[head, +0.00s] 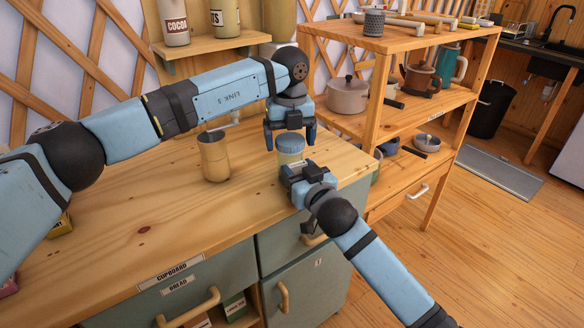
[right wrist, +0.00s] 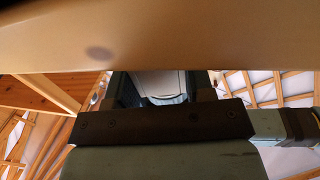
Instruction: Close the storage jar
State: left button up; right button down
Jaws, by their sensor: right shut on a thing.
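The storage jar (head: 290,157) stands upright near the right end of the wooden counter. Its round grey-blue lid (head: 290,140) is on top of it; I cannot tell how tightly it sits. My left gripper (head: 290,134) points down over the lid, with its fingers apart on either side and no clear contact. My right gripper (head: 291,170) is low at the near side of the jar, shut on its body, and hides the lower part. In the right wrist view, a pale, partly see-through piece of the jar (right wrist: 160,84) shows beyond the dark gripper body.
A wooden shelf unit (head: 400,42) with a pot (head: 348,97) and kettles is behind on the right.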

pick_arm(q)
jog(key=c, duration=0.8)
jog(key=m, duration=1.8)
jog(key=o, duration=1)
